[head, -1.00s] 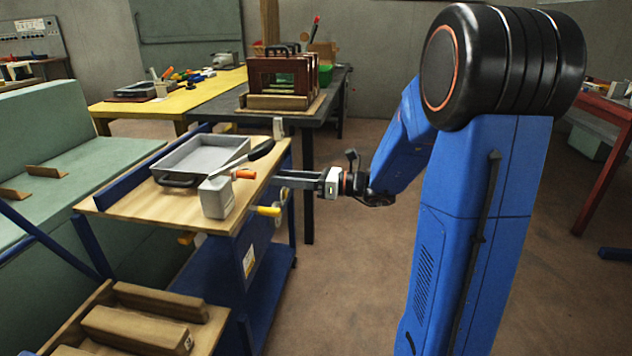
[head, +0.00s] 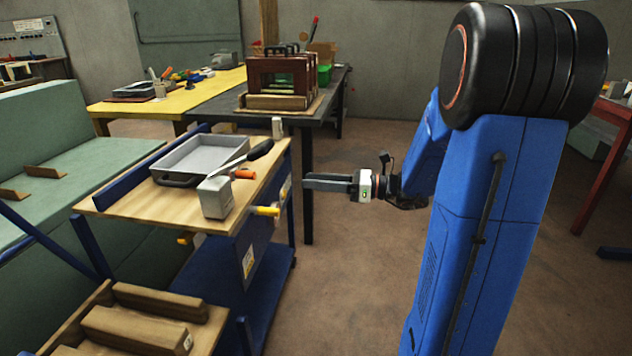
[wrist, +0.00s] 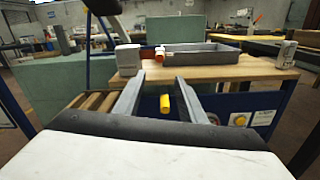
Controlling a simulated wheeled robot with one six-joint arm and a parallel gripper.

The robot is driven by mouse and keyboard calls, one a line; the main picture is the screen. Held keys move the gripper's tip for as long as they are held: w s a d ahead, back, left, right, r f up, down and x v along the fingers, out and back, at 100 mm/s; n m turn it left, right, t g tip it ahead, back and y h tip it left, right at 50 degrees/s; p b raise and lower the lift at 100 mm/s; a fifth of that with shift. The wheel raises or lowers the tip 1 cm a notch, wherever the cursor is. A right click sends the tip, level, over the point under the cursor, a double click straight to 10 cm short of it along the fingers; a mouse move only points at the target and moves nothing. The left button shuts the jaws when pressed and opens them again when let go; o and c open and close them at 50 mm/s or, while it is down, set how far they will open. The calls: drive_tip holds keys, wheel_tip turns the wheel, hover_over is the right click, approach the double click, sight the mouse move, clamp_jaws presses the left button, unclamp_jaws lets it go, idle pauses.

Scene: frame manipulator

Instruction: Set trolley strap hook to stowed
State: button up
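The trolley (head: 120,210) has a wooden top and a blue frame. A yellow cylindrical piece (head: 266,211), which may be the strap hook, sticks out from its near right side below the top. In the wrist view the yellow piece (wrist: 165,103) shows between the two fingers, a little beyond them. Its mounting and exact setting cannot be made out. My gripper (head: 304,183) is off the trolley's right side, clear of it. In the wrist view my gripper (wrist: 160,95) has its fingers spread wide with nothing held.
On the trolley top are a grey tray (head: 178,166), a grey-white block (head: 216,198), a black-handled tool (head: 260,150) and an orange piece (head: 245,174). Wooden blocks (head: 135,327) lie at the lower left. A dark table (head: 225,105) stands behind. The floor right of the trolley is open.

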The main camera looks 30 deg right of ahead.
sight(245, 174)
drive_tip(key=shift+c, duration=0.6)
drive_tip(key=c, duration=0.5)
drive_tip(key=shift+w+n, duration=0.25)
drive_tip(key=shift+n, duration=0.15)
clamp_jaws()
drive_tip(key=w+f+n+g+y, duration=0.3)
drive_tip(key=w+n, duration=0.8)
drive_tip(key=n, duration=0.9)
drive_tip(key=a+r, duration=0.2)
drive_tip(key=a, duration=0.8)
drive_tip(key=shift+a+r+g, duration=0.15)
drive_tip(key=shift+a+g, duration=0.15)
drive_tip(key=shift+a, duration=0.1)
